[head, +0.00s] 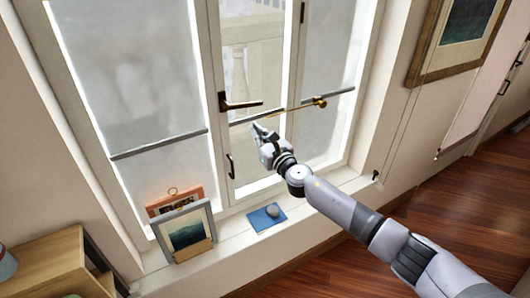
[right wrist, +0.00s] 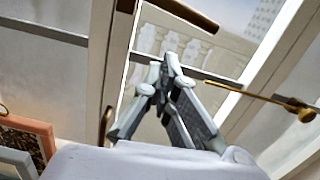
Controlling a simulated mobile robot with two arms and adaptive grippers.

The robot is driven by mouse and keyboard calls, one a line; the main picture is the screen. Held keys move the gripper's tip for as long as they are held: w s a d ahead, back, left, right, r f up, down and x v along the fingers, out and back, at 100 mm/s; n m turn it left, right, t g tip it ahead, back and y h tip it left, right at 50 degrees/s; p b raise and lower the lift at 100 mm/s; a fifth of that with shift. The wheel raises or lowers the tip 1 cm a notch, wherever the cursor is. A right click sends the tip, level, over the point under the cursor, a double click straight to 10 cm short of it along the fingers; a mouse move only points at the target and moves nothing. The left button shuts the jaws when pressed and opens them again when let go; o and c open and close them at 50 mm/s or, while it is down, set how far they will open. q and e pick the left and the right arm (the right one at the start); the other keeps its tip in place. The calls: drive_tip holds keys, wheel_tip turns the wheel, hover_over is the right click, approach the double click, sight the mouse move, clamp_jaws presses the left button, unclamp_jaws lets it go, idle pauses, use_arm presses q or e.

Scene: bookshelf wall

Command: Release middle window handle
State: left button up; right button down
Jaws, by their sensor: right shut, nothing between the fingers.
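The middle window handle (head: 240,104) is a dark bronze lever on the window's centre frame, its grip pointing right, roughly level. It also shows at the top of the right wrist view (right wrist: 185,14), partly cut off by the edge. My right gripper (head: 256,130) is just below the handle, in front of the glass, apart from it. In the right wrist view its fingertips (right wrist: 171,60) come together with nothing held, and clear space lies between them and the handle. My left gripper is in neither view.
A brass rod with a knob (head: 319,102) crosses the right of the window. A smaller dark pull (head: 230,166) is lower on the frame. On the sill are picture frames (head: 187,232) and a blue book (head: 262,222) with a grey stone on it. A wooden shelf (head: 50,262) stands at left.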

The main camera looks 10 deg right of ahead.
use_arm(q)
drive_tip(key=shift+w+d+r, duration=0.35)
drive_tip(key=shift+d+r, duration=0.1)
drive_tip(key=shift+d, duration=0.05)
use_arm(e)
drive_tip(key=v, duration=0.7)
drive_tip(key=shift+s+d, duration=0.3)
drive_tip(key=shift+d, duration=0.2)
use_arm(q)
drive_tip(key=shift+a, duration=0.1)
